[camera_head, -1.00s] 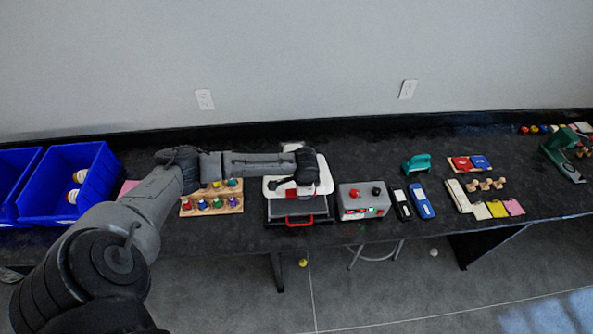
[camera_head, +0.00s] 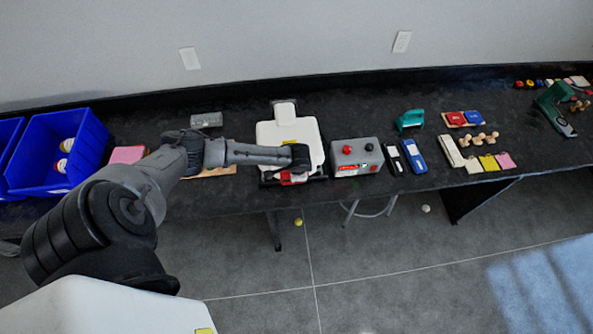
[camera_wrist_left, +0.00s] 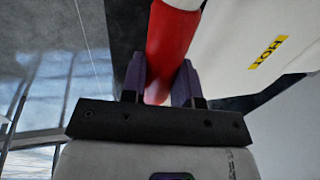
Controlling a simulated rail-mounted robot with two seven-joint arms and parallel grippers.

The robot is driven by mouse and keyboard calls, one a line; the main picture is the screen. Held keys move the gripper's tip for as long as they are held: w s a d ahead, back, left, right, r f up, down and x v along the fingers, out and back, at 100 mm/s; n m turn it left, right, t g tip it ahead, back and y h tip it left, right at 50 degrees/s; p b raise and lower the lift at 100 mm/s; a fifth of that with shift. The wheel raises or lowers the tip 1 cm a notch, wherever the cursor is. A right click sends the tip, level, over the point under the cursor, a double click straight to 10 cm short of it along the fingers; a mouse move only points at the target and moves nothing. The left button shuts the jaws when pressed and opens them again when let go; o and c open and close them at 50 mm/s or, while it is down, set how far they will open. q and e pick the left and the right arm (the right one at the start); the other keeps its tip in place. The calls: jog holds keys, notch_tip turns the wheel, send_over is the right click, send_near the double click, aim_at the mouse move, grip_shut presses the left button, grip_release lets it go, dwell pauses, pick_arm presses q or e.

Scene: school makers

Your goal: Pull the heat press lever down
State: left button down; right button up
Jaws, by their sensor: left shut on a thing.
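The heat press (camera_head: 268,134) stands on the black bench, its white upper plate lying level over the base, with a yellow label on top. Its red lever (camera_head: 292,178) shows at the front edge, partly hidden by my left arm's end. My left gripper (camera_head: 292,168) is at that front edge. In the left wrist view, my left gripper (camera_wrist_left: 163,85) is shut on the red lever grip (camera_wrist_left: 170,42), with a purple finger on each side. The white plate with a "HOT" label (camera_wrist_left: 268,52) is beside it. My right gripper is not in view.
A grey control box (camera_head: 356,156) with red and black knobs stands close right of the press. Blue bins (camera_head: 85,182) are at the left. A wooden rack (camera_head: 215,172) is partly behind my arm. Pens, stamps and pads lie farther right.

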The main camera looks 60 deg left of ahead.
pick_arm(q)
jog(key=shift+s+d+f, duration=0.15)
jog(key=shift+s+f, duration=0.05)
jog(key=shift+f, duration=0.15)
jog(key=c, duration=1.3)
grip_release()
jog(key=shift+c, duration=0.2)
jog(key=o, duration=0.5)
jog(key=shift+d, duration=0.15)
jog(key=shift+c, duration=0.2)
jog(key=shift+r, duration=0.1)
jog(key=shift+w, duration=0.1)
jog(key=shift+r, duration=0.35)
jog(key=v, duration=1.3)
